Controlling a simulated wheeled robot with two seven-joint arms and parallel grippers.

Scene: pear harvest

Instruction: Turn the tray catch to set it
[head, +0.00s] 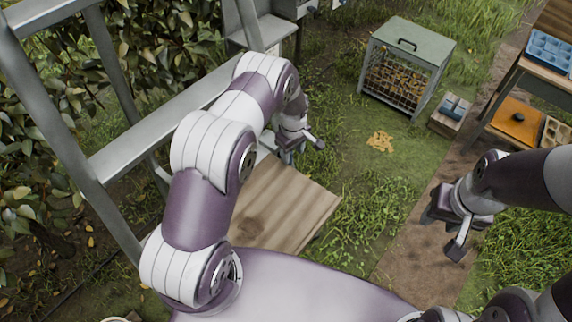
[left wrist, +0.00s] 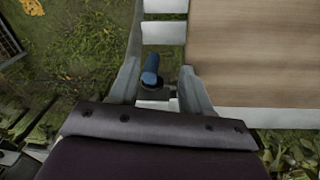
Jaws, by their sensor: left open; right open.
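The tray catch (left wrist: 151,69) shows in the left wrist view as a small blue-tipped lever on a dark pivot, beside the wooden tray (left wrist: 250,55). My left gripper (left wrist: 163,62) is open, with one finger on each side of the catch. I cannot tell whether either finger touches it. In the head view my left gripper (head: 303,146) is at the far edge of the brown tray board (head: 285,205), and the catch is not clearly visible there. My right gripper (head: 448,226) is open and empty above the dirt path, away from the tray.
A grey metal frame (head: 150,130) stands left of the tray. A green-topped wire cage (head: 408,70) holds brownish pieces, with a yellowish pile (head: 380,141) on the grass before it. A wooden bench with a blue tray (head: 548,50) stands at the right. Grass between is open.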

